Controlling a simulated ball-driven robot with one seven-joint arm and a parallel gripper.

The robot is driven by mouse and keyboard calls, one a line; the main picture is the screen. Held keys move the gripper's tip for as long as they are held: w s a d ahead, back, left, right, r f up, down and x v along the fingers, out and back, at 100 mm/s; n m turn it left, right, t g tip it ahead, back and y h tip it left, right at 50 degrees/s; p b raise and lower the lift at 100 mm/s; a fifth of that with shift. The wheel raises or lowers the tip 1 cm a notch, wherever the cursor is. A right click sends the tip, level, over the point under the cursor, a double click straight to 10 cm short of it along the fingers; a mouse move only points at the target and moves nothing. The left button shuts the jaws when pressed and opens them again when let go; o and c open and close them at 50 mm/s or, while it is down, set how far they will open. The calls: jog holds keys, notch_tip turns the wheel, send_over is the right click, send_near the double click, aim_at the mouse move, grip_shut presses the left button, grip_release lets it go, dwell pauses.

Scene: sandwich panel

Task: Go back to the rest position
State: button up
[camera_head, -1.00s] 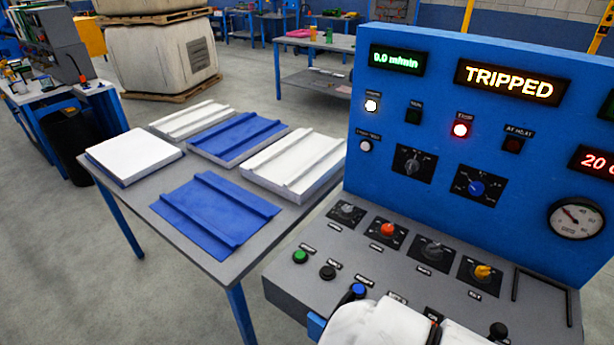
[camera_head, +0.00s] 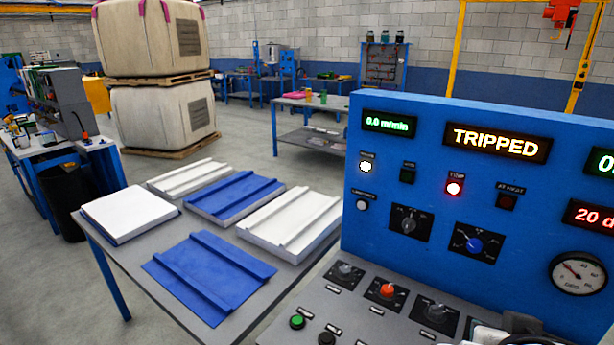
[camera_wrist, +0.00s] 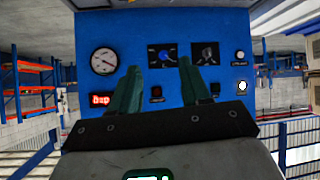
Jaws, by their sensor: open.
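My gripper (camera_wrist: 158,66) shows in the wrist view with its two dark green fingers apart and nothing between them. The fingers point toward the blue control panel (camera_wrist: 225,50), which appears upside down there. I cannot tell how far the fingertips are from the panel face. In the head view the blue control panel (camera_head: 430,185) stands at the right, and its display (camera_head: 496,141) reads "TRIPPED". Only a small white and black part of my arm shows at the lower right edge of the head view. My fingers are hidden there.
A sloped grey console (camera_head: 360,308) with knobs and buttons lies below the panel. A grey table (camera_head: 119,240) with blue and white ribbed panels stands to its left. Two stacked bales (camera_head: 155,110) on pallets are behind. Open floor (camera_head: 60,290) lies at the lower left.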

jog(key=s+d+f+n+g+y, duration=0.1)
jog(key=s+d+f+n+y, duration=0.2)
jog(key=f, duration=0.9)
jog(key=s+a+f+n+g+y+b, duration=0.1)
jog(key=s+f+g+b, duration=0.4)
jog(key=s+f, duration=1.3)
notch_tip(320, 180, down, 4)
jog(key=shift+s+a+f+g+y, duration=0.25)
jog(key=shift+s+a+g+y, duration=0.15)
jog(key=shift+a+g, duration=0.45)
jog(key=shift+d, duration=0.2)
